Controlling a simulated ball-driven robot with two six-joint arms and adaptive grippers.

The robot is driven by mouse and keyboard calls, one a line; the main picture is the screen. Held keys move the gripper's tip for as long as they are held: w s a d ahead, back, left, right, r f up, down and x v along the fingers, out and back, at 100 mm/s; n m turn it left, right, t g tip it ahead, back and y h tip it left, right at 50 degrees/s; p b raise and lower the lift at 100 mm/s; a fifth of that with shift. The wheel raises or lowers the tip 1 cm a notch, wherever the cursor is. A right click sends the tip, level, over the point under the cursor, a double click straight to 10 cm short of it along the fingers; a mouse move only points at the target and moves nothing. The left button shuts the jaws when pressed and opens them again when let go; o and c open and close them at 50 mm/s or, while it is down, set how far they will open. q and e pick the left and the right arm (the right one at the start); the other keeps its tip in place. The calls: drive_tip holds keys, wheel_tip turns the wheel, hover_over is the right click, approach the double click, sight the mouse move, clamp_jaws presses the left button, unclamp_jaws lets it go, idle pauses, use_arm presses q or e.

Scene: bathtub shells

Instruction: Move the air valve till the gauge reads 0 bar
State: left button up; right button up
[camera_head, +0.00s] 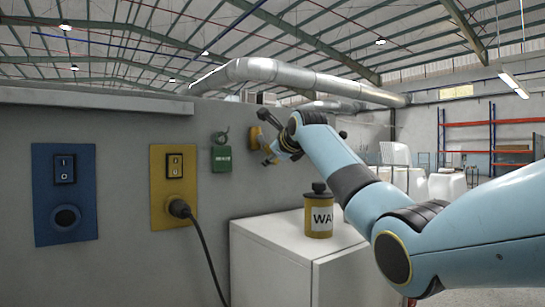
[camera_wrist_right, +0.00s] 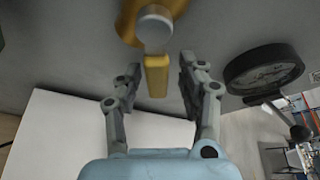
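The air valve has a yellow lever (camera_wrist_right: 157,77) hanging from a round silver hub (camera_wrist_right: 154,25) on a yellow body; its yellow body also shows on the grey wall in the head view (camera_head: 253,137). My right gripper (camera_wrist_right: 160,66) is open, with one finger on each side of the lever and a gap visible on both sides. In the head view the right gripper (camera_head: 265,135) is at the wall, partly covering the valve. A round black gauge (camera_wrist_right: 265,70) is right of the valve in the wrist view; its reading is too small to tell. My left gripper is out of view.
A white cabinet (camera_head: 265,245) stands below the valve, with a yellow tin (camera_head: 318,218) on top. A green box (camera_head: 221,155), a yellow switch panel (camera_head: 174,165) with a plugged cable, and a blue switch panel (camera_head: 65,195) are on the wall to the left.

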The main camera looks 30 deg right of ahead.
drive_tip(key=v, duration=1.2)
idle(0.4)
drive_tip(key=shift+f, duration=0.15)
